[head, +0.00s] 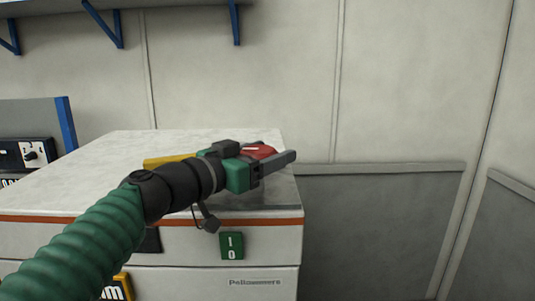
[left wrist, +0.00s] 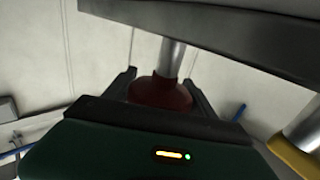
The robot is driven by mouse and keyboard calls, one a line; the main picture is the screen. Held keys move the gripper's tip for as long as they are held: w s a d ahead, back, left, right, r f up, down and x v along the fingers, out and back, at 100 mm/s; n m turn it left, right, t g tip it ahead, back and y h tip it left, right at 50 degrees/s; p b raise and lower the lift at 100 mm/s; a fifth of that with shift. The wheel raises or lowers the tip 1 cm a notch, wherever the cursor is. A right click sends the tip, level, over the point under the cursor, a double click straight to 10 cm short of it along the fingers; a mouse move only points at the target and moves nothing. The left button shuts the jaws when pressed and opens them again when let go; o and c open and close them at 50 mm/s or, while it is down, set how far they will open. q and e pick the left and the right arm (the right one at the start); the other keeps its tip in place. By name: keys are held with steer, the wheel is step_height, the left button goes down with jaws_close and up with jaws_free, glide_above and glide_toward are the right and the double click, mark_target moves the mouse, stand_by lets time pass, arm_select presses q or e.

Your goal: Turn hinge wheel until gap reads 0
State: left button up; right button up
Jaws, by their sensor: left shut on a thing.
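A red round part (head: 260,151), which looks like the hinge wheel, shows just past my left gripper (head: 276,164) above the right end of the white cabinet. My left gripper is shut on it. In the left wrist view the dark red wheel (left wrist: 158,94) sits between the two dark fingers, on a pale metal shaft (left wrist: 171,57). The gripper hides much of the wheel in the head view. A small green plate (head: 231,245) on the cabinet front bears white marks like "1" above "0". I cannot tell whether it is the gap reading. My right gripper is not in view.
The white cabinet (head: 95,165) has an orange stripe on its front. A yellow part (head: 168,161) lies behind my left arm. A dark panel with a knob (head: 31,155) stands at the left. The wall right of the cabinet is bare.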

arm_select(q)
steer(key=shift+f, duration=0.25)
steer(key=o, duration=1.1)
steer(key=shift+o, duration=1.4)
steer(key=shift+w, duration=0.25)
steer(key=b+v, duration=0.1)
steer(key=v, duration=0.1)
steer(key=b+v, duration=0.2)
steer(key=v, duration=0.1)
steer(key=b+v, duration=0.2)
steer(key=v, duration=0.1)
steer(key=shift+f, duration=0.3)
steer(key=b+v, duration=0.3)
steer(key=v, duration=0.5)
steer(key=shift+s+a+r, duration=0.3)
steer(key=shift+r, duration=0.05)
